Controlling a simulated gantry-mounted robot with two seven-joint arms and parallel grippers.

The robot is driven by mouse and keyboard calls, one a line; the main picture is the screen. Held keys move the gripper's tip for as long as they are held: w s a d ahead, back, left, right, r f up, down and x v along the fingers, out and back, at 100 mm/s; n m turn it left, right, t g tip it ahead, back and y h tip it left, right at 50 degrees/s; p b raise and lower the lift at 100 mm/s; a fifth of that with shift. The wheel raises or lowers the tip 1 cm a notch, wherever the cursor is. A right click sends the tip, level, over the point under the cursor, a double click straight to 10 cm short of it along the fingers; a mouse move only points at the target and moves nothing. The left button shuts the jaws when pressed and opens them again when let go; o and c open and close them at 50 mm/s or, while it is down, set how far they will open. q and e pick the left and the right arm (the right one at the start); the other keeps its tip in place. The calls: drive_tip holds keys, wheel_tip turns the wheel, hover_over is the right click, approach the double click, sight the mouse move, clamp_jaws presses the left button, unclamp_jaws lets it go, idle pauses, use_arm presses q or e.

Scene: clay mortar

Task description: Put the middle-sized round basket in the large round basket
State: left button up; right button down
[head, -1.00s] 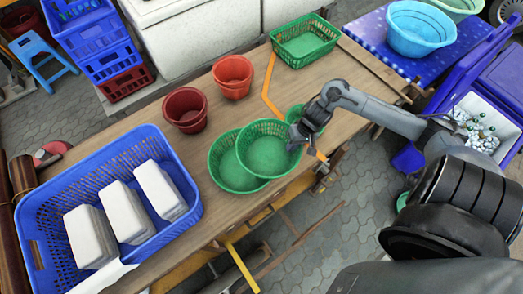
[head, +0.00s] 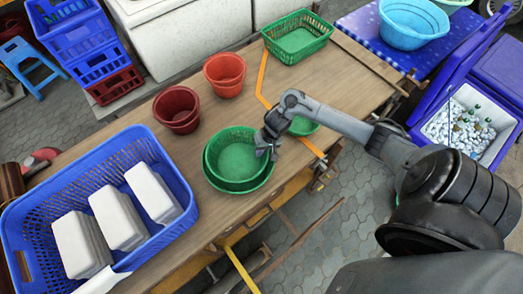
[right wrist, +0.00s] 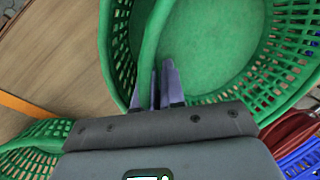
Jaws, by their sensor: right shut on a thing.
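The middle-sized round green basket (head: 238,157) sits inside the large round green basket (head: 241,189), whose rim shows around it at the front and left. My right gripper (head: 268,149) is at the right side of the baskets, shut on the middle-sized basket's rim. In the right wrist view, the closed fingers (right wrist: 160,88) reach over the middle-sized basket's wall (right wrist: 157,30), with the large basket's slatted wall (right wrist: 119,40) just outside it. Whether the middle-sized basket rests on the large one's bottom cannot be told. My left gripper is out of view.
A small round green basket (head: 302,126) stands right of the pair, partly behind my right arm. A blue crate (head: 38,213) with white blocks fills the left. A green rectangular basket (head: 298,38) is at the back.

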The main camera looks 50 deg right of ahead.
drive_tip(key=shift+f, duration=0.8)
drive_tip(key=shift+f, duration=0.55)
drive_tip(key=c, duration=1.5)
unclamp_jaws()
drive_tip(key=shift+r, duration=0.1)
